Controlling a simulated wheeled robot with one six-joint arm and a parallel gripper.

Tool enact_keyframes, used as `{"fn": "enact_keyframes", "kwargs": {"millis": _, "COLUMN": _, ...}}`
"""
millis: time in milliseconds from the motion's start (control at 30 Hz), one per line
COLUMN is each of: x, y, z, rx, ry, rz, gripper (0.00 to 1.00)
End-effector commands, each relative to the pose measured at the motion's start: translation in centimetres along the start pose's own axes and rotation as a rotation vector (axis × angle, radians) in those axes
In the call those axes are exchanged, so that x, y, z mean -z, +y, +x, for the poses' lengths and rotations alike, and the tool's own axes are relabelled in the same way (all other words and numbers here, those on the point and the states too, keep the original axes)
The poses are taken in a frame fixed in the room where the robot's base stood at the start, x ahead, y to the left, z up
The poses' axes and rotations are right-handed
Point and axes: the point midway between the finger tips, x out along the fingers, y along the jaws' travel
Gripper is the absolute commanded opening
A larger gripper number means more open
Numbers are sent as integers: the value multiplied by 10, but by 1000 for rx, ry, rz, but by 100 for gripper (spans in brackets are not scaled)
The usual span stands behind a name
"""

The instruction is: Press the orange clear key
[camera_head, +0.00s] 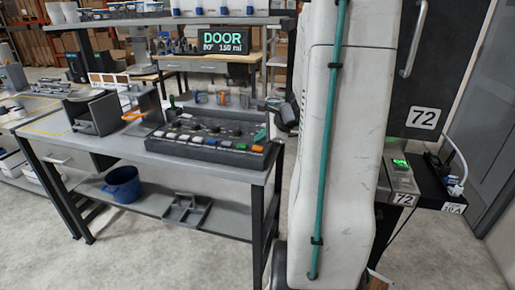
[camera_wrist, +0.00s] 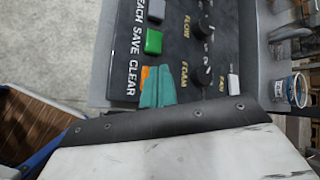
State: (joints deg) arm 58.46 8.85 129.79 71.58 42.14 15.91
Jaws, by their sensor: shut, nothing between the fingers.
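The control panel (camera_head: 215,152) lies on the workbench, with a row of coloured keys along its front edge. The orange clear key (camera_head: 257,148) is at the right end of that row. In the wrist view the orange key (camera_wrist: 145,74) shows only as a sliver beside the word CLEAR; teal fingers cover the rest. My gripper (camera_wrist: 157,74) is shut and empty, its fingertips over or beside the orange key. In the head view my gripper (camera_head: 262,132) is at the panel's right end, just behind the key. I cannot tell whether it touches.
Black knobs (camera_wrist: 206,26) and a white lever (camera_wrist: 233,84) stand on the panel. A grey box (camera_head: 92,112) is left of the panel. A sign (camera_head: 223,42) reads DOOR.

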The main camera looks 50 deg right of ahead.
Motion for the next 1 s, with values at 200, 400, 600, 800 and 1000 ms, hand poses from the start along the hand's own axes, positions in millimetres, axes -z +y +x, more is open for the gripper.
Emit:
{"fn": "enact_keyframes", "kwargs": {"millis": 200, "x": 3, "y": 3, "z": 4, "rx": -1, "ry": 0, "rz": 1, "gripper": 0}}
{"fn": "enact_keyframes", "kwargs": {"millis": 400, "x": 4, "y": 4, "z": 6, "rx": 0, "ry": 0, "rz": 0, "gripper": 0}}
{"fn": "enact_keyframes", "kwargs": {"millis": 600, "x": 4, "y": 4, "z": 6, "rx": 0, "ry": 0, "rz": 0, "gripper": 0}}
{"fn": "enact_keyframes", "kwargs": {"millis": 800, "x": 5, "y": 5, "z": 7, "rx": 0, "ry": 0, "rz": 0, "gripper": 0}}
{"fn": "enact_keyframes", "kwargs": {"millis": 1000, "x": 6, "y": 6, "z": 9, "rx": -1, "ry": 0, "rz": 0, "gripper": 0}}
